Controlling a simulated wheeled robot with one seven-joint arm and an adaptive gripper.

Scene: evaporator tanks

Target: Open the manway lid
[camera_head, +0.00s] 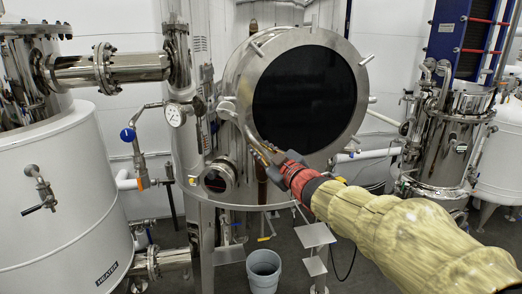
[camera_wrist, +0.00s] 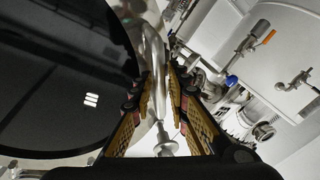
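The manway (camera_head: 303,90) is a round, dark, glossy disc in a steel ring with clamp bolts around it, on the tank front in the head view. The disc sits flush in its ring. It fills the left of the wrist view (camera_wrist: 60,85) and shows a small white reflection. My gripper (camera_head: 256,143) is at the ring's lower left. In the wrist view my gripper (camera_wrist: 160,78) has its fingers on both sides of a shiny curved metal handle (camera_wrist: 155,50). The gap is narrow; whether the fingers press on the handle is unclear.
A white heater tank (camera_head: 60,190) stands at left, with a pressure gauge (camera_head: 174,115) and a blue-handled valve (camera_head: 128,134) beside it. A small step stand (camera_head: 313,235) and a grey bucket (camera_head: 264,270) are below the manway. A steel vessel (camera_head: 440,140) stands at right.

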